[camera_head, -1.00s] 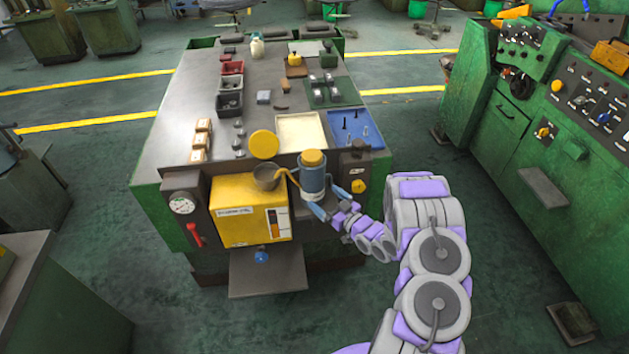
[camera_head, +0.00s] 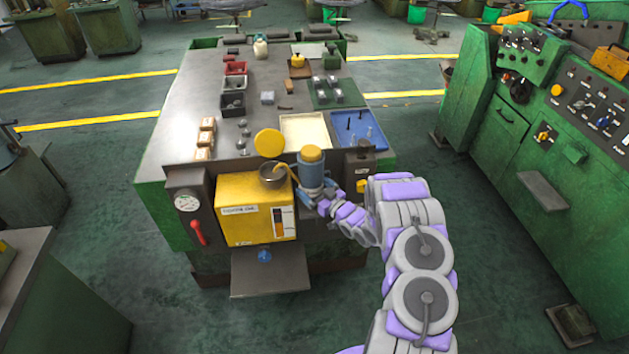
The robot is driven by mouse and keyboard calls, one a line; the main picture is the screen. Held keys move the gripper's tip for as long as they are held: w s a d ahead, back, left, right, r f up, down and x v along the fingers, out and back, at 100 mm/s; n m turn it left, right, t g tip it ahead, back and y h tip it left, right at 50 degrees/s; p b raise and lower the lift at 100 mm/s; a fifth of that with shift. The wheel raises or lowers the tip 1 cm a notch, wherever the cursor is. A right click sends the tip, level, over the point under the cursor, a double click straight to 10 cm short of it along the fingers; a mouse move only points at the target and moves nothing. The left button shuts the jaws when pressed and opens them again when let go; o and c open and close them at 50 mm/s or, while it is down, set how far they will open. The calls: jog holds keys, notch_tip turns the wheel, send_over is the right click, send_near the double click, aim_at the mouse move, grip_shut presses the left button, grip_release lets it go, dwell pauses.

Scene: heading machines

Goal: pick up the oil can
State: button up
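The oil can (camera_head: 311,169) is a blue-grey cylinder with a yellow cap. It stands roughly upright at the front edge of the bench, just right of the yellow box. Its thin yellow spout points left, over a small grey cup (camera_head: 273,175). My gripper (camera_head: 311,194) is at the lower right of the can, with its blue fingers close against or around the body. The can hides part of the fingers, and I cannot tell whether they are closed on it.
The bench top (camera_head: 185,130) holds small bins, a blue tray (camera_head: 355,130) and a cream tray (camera_head: 304,133). A yellow box (camera_head: 240,205) and a round gauge (camera_head: 187,202) are at the front. A green machine (camera_head: 500,130) stands right.

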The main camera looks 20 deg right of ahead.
aim_at(322, 182)
jog(key=shift+s+d+f, duration=0.1)
jog(key=shift+d+f, duration=0.1)
jog(key=shift+d, duration=0.85)
jog(key=c, duration=0.7)
jog(key=shift+a, duration=0.65)
jog(key=c, duration=0.6)
jog(key=shift+d+r, duration=0.35)
jog(key=shift+r, duration=0.2)
jog(key=r, duration=0.2)
jog(key=shift+s+d+r+p, duration=0.15)
jog(key=shift+s+r+p, duration=0.05)
jog(key=shift+r+p, duration=0.2)
jog(key=d+r+v, duration=0.1)
jog(key=v, duration=1.4)
jog(key=shift+w+d+r+p, duration=0.15)
jog(key=shift+d+r+p, duration=0.05)
jog(key=shift+d+p, duration=0.1)
